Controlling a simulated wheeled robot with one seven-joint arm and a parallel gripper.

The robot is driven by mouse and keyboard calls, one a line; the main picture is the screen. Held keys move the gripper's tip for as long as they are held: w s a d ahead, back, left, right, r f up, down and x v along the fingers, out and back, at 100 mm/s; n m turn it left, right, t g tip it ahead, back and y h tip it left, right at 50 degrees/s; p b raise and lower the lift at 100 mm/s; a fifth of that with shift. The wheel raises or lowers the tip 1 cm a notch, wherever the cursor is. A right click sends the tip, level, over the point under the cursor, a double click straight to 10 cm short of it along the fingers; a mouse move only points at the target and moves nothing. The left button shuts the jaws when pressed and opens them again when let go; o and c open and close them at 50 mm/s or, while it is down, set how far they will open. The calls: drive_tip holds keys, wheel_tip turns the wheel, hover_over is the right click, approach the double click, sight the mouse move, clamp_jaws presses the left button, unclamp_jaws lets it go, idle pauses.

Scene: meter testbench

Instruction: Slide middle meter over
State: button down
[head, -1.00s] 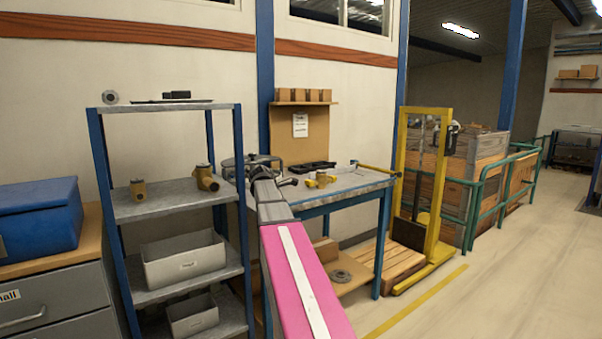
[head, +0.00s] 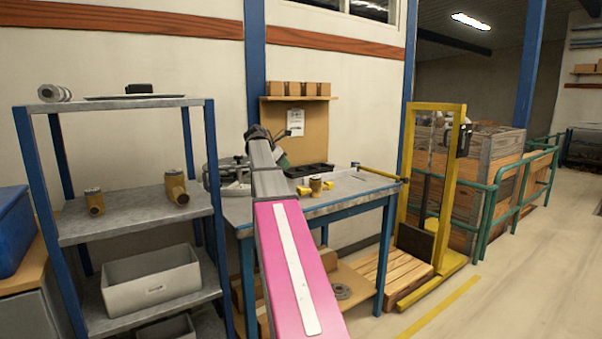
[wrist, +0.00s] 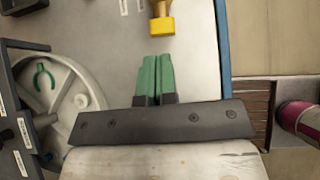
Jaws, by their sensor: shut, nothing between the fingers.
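A brass meter with yellow ends (head: 316,187) sits on the grey-topped workbench (head: 350,190); its yellow end shows at the top of the wrist view (wrist: 162,25). Two more brass meters, a small one (head: 94,200) and a larger one (head: 176,187), stand on the left shelf. Which of them is the middle one I cannot tell. My gripper's green fingers (wrist: 156,60) are together and empty, over the bench and short of the yellow end, apart from it. In the head view my arm hides part of the bench and most of my gripper.
A round pale device (wrist: 72,115) lies left of my fingers in the wrist view. A black tray (head: 310,169) is at the bench's back. A yellow lift frame (head: 400,190) stands to the right. Bare benchtop lies right of the meter.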

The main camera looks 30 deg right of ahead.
sight(310, 180)
drive_tip(key=x, duration=0.7)
drive_tip(key=d+r+x, duration=0.1)
drive_tip(key=x, duration=0.3)
drive_tip(key=shift+w+d+f, duration=0.1)
drive_tip(key=shift+w+d, duration=0.05)
drive_tip(key=shift+d, duration=0.9)
drive_tip(key=w+d, duration=0.2)
drive_tip(key=d, duration=3.3)
drive_tip(key=shift+w+d, duration=0.15)
drive_tip(key=shift+w, duration=0.25)
